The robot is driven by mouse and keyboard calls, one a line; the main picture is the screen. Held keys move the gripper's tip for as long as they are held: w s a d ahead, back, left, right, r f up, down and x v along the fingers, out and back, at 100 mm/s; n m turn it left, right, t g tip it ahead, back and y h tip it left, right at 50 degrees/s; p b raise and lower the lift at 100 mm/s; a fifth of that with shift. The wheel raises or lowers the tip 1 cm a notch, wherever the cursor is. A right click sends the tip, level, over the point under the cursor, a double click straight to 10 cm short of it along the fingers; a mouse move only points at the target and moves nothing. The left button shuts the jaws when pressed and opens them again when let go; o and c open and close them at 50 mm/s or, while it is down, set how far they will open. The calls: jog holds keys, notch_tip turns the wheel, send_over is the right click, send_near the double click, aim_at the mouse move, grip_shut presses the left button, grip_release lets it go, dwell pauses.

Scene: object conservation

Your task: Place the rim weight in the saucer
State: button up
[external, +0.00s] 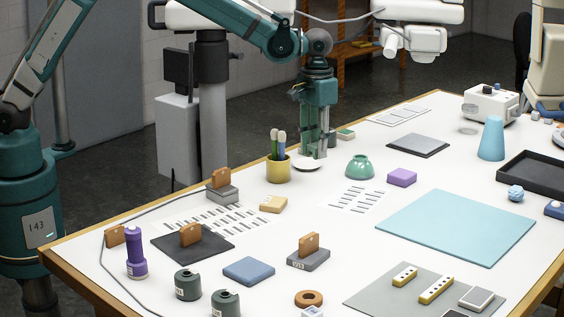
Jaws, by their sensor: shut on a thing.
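I cannot tell whether the held thing touches the saucer.
A yellow cup (279,172) with brushes stands close on the left. A green bowl (359,167) and a purple block (402,177) are to the right. A brown ring (309,298) and several brown-handled weights lie nearer the front. A blue mat (456,227) is bare.

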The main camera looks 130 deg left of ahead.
jog(key=s+a+n, duration=0.1)
jog(key=s+a, duration=0.3)
jog(key=s, duration=0.3)
jog(key=s+a+r+n+p, duration=0.1)
jog(key=s+a, duration=0.3)
jog(key=s, duration=0.4)
jog(key=shift+s+r+n+p, duration=0.3)
jog(key=shift+f, duration=0.1)
send_near(307, 165)
jog(key=shift+s+d+f, duration=0.45)
jog(key=shift+s+d, duration=0.2)
jog(key=shift+d, duration=0.25)
jog(key=shift+s+d+f, duration=0.45)
jog(key=shift+s+d, duration=0.2)
jog(key=shift+d, duration=0.2)
jog(key=shift+f, duration=0.1)
jog(key=shift+f+p, duration=0.4)
jog(key=shift+f, duration=1.35)
jog(key=shift+f, duration=0.15)
jog(key=o, duration=0.9)
jog(key=shift+o, duration=0.2)
